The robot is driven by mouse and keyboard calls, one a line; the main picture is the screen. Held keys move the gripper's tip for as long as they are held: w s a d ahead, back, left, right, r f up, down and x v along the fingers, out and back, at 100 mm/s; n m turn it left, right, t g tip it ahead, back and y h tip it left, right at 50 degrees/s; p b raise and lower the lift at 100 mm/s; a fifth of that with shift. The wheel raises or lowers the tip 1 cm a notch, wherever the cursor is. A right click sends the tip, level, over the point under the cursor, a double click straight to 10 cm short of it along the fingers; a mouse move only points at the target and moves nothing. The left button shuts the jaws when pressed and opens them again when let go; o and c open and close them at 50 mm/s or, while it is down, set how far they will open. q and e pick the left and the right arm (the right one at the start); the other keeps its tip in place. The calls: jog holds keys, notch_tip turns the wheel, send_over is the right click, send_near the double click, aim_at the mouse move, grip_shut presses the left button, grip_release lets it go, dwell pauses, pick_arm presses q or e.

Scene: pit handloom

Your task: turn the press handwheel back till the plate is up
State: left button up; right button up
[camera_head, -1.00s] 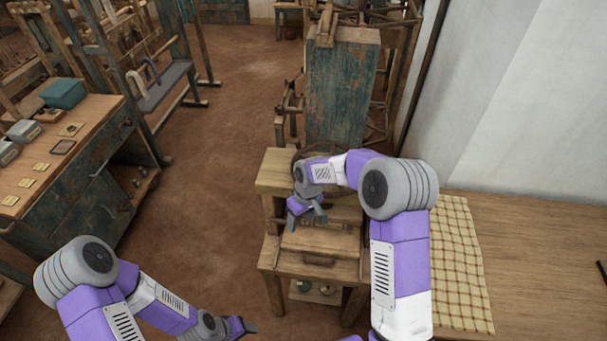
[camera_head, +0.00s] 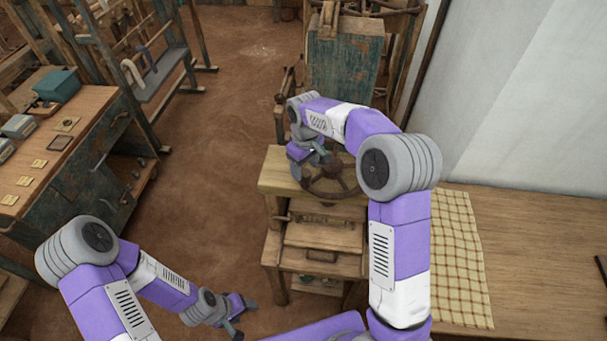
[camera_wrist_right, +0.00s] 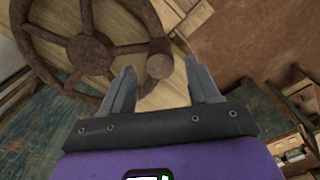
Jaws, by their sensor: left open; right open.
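The press (camera_head: 277,182) is a wooden frame with a brown, rusty spoked handwheel (camera_head: 333,188) on top. In the right wrist view the handwheel (camera_wrist_right: 88,55) fills the upper left, and its round handle knob (camera_wrist_right: 160,62) stands up from the rim. My right gripper (camera_head: 318,153) is at the wheel's far left side. In the wrist view its open fingers (camera_wrist_right: 158,72) point at the knob, which shows between the fingertips; contact cannot be told. A wooden board (camera_head: 322,236) shows below the wheel; the plate's height is unclear. My left gripper (camera_head: 242,312) is open and empty, low and away from the press.
A table with a checked cloth (camera_head: 455,260) stands right of the press, against the white wall. A worn blue-green cabinet (camera_head: 345,65) stands behind the press. A workbench (camera_head: 75,135) with boxes and cards is at the left. The floor between is clear.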

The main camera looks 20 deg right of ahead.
aim_at(305, 180)
notch_tip(305, 180, down, 6)
jog(key=shift+s+f, duration=0.1)
jog(key=shift+f, duration=0.15)
grip_shut()
dwell(0.4)
